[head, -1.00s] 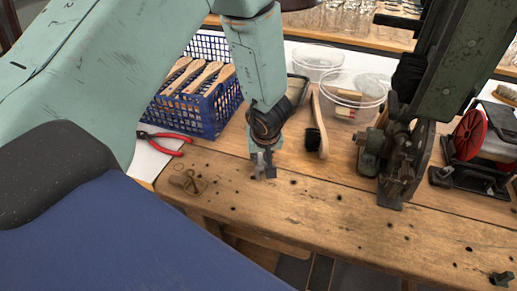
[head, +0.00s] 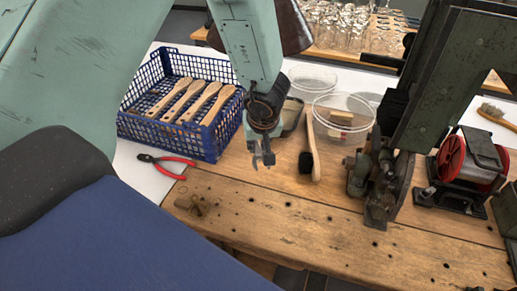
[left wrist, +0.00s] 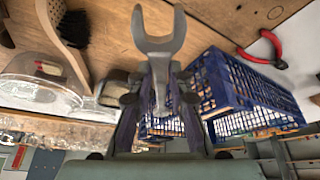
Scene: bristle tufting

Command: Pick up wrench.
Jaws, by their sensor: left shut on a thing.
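My left gripper (head: 262,160) hangs over the wooden bench, to the right of the blue crate. In the left wrist view, its fingers (left wrist: 159,100) are shut on a grey metal wrench (left wrist: 160,42). The wrench's open-ended jaw sticks out beyond the fingertips, and its handle runs back between them. In the head view the wrench is small and hard to tell from the fingertips. The wrench appears to be held above the bench top. My right gripper is not in view.
A blue crate (head: 185,143) holds several wooden brush handles. Red pliers (head: 166,164) lie in front of it. A wooden brush (head: 310,150), clear tubs (head: 345,112) and a dark green machine (head: 425,110) stand to the right. The bench front (head: 300,215) is mostly clear.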

